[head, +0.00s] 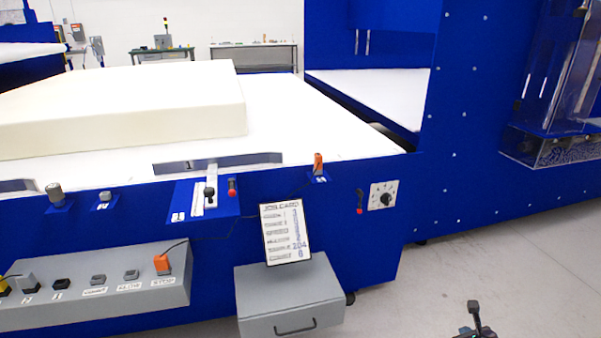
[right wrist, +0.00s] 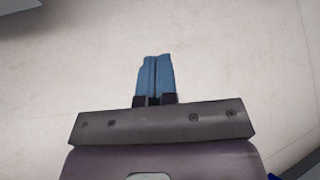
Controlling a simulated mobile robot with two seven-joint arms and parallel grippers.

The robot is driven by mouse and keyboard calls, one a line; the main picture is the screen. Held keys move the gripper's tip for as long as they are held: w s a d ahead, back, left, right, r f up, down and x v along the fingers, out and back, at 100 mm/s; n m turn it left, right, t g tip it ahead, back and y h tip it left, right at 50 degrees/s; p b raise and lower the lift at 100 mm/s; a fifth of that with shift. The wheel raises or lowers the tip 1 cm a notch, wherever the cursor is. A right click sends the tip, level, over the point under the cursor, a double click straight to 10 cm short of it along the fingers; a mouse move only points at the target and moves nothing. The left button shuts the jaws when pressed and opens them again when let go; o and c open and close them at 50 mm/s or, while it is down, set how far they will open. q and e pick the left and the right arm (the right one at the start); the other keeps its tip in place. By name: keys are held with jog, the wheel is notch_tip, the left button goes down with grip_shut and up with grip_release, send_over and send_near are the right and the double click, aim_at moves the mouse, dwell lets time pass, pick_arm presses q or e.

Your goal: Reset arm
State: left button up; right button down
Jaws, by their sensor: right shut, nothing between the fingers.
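My right gripper (head: 474,312) shows at the bottom right of the head view, low over the grey floor and apart from the machine. In the right wrist view its two blue fingers (right wrist: 155,80) are together with nothing between them, and bare floor lies beyond them. My left gripper is not in the head view. A large cream foam block (head: 120,105) lies on the white bed of the blue machine (head: 340,225).
A control panel (head: 100,303) with several switches is on the machine front at left. A job card (head: 285,232) stands by a grey drawer box (head: 290,292). A rotary knob (head: 384,196) is on the front at right. The floor (head: 500,260) at right is clear.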

jog(key=s+a+f+m+g+y, duration=0.1)
jog(key=s+a+f+m, duration=0.15)
jog(key=s, duration=0.35)
jog(key=s+a+f+m+y, duration=0.1)
jog(key=s+f+m, duration=0.15)
jog(key=s, duration=0.35)
jog(key=s+a+r+m+g+y, duration=0.15)
jog(key=s+r+m, duration=0.25)
jog(key=s+m, duration=0.45)
jog(key=s+a+r+m+y, duration=0.15)
jog(key=s+r+m, duration=0.35)
jog(key=s, duration=0.7)
jog(key=s+a+r+m, duration=0.2)
jog(key=s+r+m, duration=0.5)
jog(key=r+m, duration=0.1)
jog(key=a+f+m+t+h, duration=0.2)
jog(key=a+m, duration=0.8)
jog(key=a, duration=0.1)
pick_arm(q)
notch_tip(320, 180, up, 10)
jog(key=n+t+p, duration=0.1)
jog(key=p, duration=1.2)
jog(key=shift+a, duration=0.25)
pick_arm(e)
notch_tip(320, 180, up, 10)
jog(key=t, duration=0.1)
jog(key=shift+d, duration=0.4)
